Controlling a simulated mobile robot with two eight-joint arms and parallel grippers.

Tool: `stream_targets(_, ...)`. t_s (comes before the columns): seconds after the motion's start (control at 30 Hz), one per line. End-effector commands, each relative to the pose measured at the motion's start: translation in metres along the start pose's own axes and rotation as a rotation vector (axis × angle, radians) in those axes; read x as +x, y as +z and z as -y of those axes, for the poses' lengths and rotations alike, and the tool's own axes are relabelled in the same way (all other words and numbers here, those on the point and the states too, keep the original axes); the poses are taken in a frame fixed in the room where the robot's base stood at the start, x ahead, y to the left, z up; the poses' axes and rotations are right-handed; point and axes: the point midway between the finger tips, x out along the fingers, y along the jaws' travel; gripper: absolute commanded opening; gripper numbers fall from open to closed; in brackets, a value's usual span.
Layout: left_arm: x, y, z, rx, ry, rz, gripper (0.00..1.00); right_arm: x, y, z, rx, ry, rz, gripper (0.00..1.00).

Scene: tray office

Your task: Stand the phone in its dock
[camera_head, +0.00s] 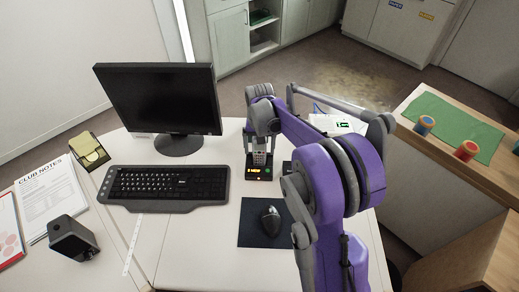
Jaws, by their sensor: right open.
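The dock (258,174) is a small dark block with an orange label and a green light, on the white desk right of the keyboard. A small grey upright piece that looks like the phone (259,158) stands at the dock, under my right gripper. It looks upright; whether it is fully seated is too small to tell. My right gripper (261,149) points down from above with its fingers open around the phone's upper part; the wrist hides some of it. My left gripper is out of view.
A monitor (160,98) and keyboard (168,184) stand left of the dock. A mouse (270,220) on a dark mat (253,236) lies in front. A dark box (72,238) and papers (52,197) lie far left. A side counter (448,148) holds colored cans.

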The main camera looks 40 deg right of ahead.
Motion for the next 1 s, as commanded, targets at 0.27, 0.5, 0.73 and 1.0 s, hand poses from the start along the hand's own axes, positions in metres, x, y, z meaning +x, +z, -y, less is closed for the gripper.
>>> stream_targets(0.27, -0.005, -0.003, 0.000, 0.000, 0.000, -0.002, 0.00, -0.057, 0.000, 0.000, 0.000, 0.000, 0.000, 0.95)
stream_targets(0.5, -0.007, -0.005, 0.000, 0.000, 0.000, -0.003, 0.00, -0.091, 0.000, 0.000, 0.000, 0.000, 0.000, 0.95)
stream_targets(0.73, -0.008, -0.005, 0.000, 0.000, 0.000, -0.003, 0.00, -0.099, 0.000, 0.000, 0.000, 0.000, 0.000, 0.95)
stream_targets(1.0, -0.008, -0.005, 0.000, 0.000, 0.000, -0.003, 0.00, -0.098, 0.000, 0.000, 0.000, 0.000, 0.000, 0.95)
